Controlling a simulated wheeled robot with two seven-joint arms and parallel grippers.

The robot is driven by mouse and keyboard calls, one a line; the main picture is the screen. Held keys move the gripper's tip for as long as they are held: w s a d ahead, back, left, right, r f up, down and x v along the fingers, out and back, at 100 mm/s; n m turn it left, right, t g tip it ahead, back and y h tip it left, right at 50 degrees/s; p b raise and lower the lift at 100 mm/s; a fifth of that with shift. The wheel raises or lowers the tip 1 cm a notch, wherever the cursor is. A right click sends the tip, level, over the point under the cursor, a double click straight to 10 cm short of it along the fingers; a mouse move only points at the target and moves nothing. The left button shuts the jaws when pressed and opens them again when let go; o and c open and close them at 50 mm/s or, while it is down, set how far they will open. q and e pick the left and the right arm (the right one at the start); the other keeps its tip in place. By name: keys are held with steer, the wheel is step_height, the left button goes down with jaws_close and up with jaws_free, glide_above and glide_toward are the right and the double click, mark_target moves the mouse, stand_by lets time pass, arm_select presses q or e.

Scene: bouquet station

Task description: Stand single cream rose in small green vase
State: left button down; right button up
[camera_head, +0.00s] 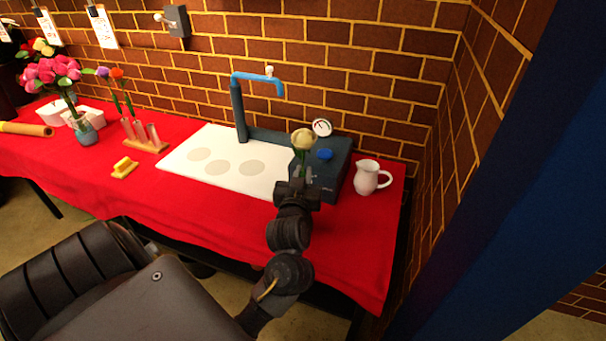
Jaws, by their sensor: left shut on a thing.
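A single cream rose (303,139) stands roughly upright, bloom up, in front of the dark machine at the right part of the table. My left gripper (300,180) is shut on its green stem just below the bloom. The lower stem is hidden behind the gripper and wrist. I cannot make out a small green vase; it may be hidden behind my arm. My right gripper is not in view.
A dark box with a gauge (321,127) and blue tap arm (258,77) stands behind the white board (215,141). A white pitcher (366,178) is close on the right. A tube rack (147,146), yellow block (124,168) and pink bouquet (52,74) are left, on red cloth.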

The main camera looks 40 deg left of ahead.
arm_select(q)
steer(key=shift+f, duration=0.15)
steer(key=c, duration=1.3)
jaws_free()
steer(key=shift+s, duration=0.1)
steer(key=v, duration=1)
steer(key=shift+s+d+b, duration=0.25)
steer(key=shift+d+b, duration=0.05)
steer(key=shift+b, duration=0.05)
